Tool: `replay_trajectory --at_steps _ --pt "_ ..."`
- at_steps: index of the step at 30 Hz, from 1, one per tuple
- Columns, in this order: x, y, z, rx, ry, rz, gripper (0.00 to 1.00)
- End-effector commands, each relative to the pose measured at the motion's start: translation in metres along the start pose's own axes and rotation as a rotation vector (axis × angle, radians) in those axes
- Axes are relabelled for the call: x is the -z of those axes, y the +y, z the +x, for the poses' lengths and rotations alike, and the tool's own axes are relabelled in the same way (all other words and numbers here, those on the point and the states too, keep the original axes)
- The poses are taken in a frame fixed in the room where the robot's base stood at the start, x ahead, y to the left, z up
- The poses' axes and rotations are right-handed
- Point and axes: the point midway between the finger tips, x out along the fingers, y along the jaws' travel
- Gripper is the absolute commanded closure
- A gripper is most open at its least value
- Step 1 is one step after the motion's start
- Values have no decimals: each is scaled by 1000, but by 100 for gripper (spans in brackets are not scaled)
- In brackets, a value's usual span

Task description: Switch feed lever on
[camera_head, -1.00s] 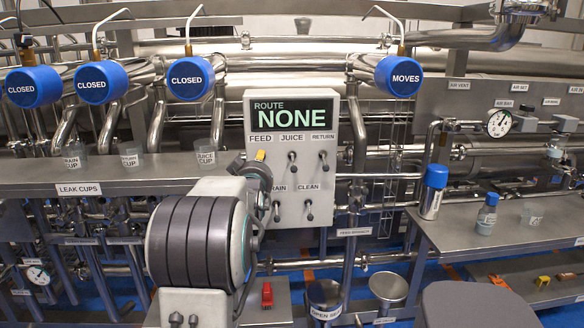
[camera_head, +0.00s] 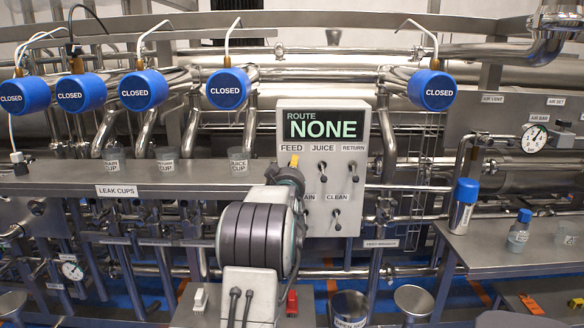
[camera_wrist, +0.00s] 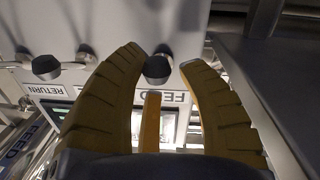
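A grey control panel (camera_head: 350,199) stands ahead, its green screen (camera_head: 323,129) reading "ROUTE NONE". Under the screen are the FEED (camera_head: 291,149), JUICE and RETURN labels. The juice lever (camera_head: 319,167) and return lever (camera_head: 352,168) show in the head view; my gripper (camera_head: 293,160) and arm hide the feed lever there. In the wrist view, which is upside down, a dark lever knob (camera_wrist: 157,68) sits between the tips of my gripper (camera_wrist: 164,60), near the FEED label (camera_wrist: 172,97). The ochre fingers are spread apart around it; contact cannot be told.
Another lever knob (camera_wrist: 45,66) is left of the fingers in the wrist view. A shelf (camera_head: 190,183) with leak cups is left of the panel. A steel bench (camera_head: 490,252) with a blue-capped bottle (camera_head: 462,205) is at right. Several blue CLOSED valves (camera_head: 228,89) hang above.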

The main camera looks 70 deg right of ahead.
Motion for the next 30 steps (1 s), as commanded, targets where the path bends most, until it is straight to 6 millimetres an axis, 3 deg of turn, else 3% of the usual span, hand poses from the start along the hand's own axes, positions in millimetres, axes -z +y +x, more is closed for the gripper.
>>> replay_trajectory --at_steps 16,17,30 --pt "0 0 11 -1 0 0 64" --pt "0 0 11 -1 0 0 61" --pt "0 0 11 0 1 0 100"
